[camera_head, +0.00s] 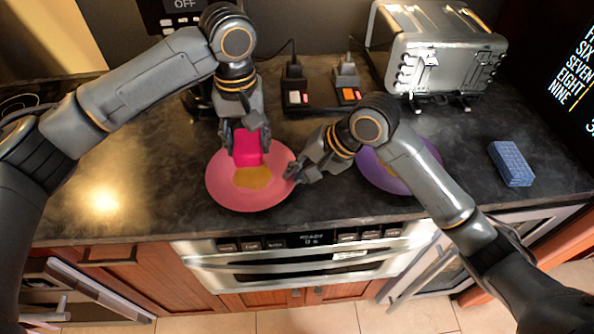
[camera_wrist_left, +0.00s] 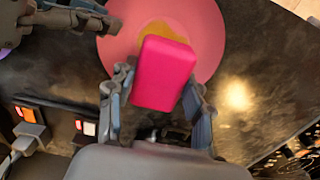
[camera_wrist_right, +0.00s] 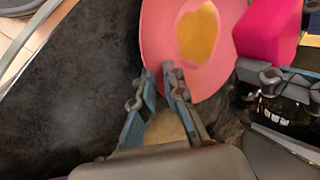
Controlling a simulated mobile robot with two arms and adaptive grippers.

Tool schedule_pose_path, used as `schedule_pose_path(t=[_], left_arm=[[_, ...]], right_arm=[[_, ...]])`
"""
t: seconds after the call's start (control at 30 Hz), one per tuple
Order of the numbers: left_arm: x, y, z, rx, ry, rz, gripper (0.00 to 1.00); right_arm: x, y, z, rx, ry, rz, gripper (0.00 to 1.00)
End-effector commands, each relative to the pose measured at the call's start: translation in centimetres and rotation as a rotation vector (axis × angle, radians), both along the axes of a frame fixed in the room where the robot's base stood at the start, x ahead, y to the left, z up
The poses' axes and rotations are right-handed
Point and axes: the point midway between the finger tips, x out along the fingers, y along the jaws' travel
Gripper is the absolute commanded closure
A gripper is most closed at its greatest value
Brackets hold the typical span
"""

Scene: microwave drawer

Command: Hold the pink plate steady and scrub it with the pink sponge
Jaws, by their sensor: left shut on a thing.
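The pink plate (camera_head: 222,187) lies on the dark counter with a yellow-brown stain (camera_head: 252,177) on its middle. It also shows in the left wrist view (camera_wrist_left: 122,50) and the right wrist view (camera_wrist_right: 160,30). My left gripper (camera_head: 246,140) is shut on the pink sponge (camera_head: 247,148); the left wrist view shows the sponge (camera_wrist_left: 165,73) between its fingers, over the plate beside the stain. I cannot tell whether sponge and plate touch. My right gripper (camera_wrist_right: 160,78) is at the plate's right rim, its fingertips close together there. Whether they grip the rim is unclear.
A purple plate (camera_head: 378,172) lies to the right, partly behind my right arm. A blue sponge (camera_head: 511,163) lies farther right. A silver toaster (camera_head: 430,50) and two switch boxes (camera_head: 297,97) stand at the back. The counter left of the pink plate is clear.

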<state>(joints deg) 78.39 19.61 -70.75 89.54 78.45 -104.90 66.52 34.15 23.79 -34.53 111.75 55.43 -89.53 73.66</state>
Motion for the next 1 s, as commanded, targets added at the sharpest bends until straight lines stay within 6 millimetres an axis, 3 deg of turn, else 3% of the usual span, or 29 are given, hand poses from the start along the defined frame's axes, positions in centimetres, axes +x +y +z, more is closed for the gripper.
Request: schedule_pose_path(t=[0.53,1.0], left_arm=[[-0.1,0.2,-0.2,0.0,0.0,0.001,0.75],[-0.2,0.2,-2.9,0.0,0.001,0.0,0.75]], right_arm=[[-0.1,0.0,-0.2,-0.005,0.004,0.003,1.0],[-0.1,-0.1,-0.3,-0.005,0.005,0.003,1.0]])
